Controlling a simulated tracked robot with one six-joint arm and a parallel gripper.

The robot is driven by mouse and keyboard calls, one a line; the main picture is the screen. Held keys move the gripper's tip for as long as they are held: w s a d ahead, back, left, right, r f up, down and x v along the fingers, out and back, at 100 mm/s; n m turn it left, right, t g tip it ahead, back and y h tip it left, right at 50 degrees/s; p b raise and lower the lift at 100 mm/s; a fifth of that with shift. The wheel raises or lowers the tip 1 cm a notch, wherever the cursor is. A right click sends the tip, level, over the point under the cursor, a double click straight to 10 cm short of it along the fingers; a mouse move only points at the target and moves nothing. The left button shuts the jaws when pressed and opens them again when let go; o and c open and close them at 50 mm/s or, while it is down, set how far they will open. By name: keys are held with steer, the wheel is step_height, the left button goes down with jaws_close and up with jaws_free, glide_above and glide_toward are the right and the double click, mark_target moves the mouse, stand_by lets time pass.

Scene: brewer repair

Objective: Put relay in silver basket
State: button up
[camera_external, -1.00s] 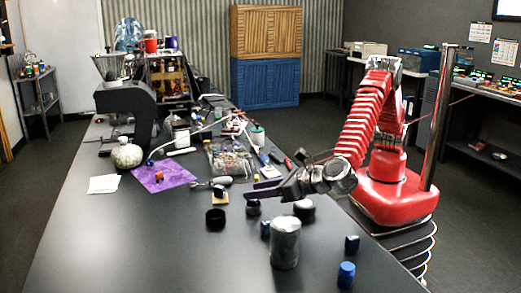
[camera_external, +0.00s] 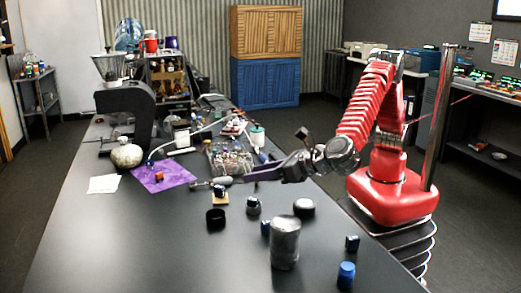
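A silver wire basket (camera_external: 224,172) with several small things in it sits around the middle of the bench. I cannot tell for sure which small part is the relay. A dark block (camera_external: 220,188) on a tan base stands in front of the basket. My gripper (camera_external: 247,177) reaches in from the right, just in front of the basket, pointing left above the bench. Its fingers look thin and dark here, and I cannot see whether they are apart or hold anything.
A grey-handled tool (camera_external: 222,181) lies near my fingertips. The front left bench is clear.

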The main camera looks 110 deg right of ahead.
steer(key=shift+r, duration=0.7)
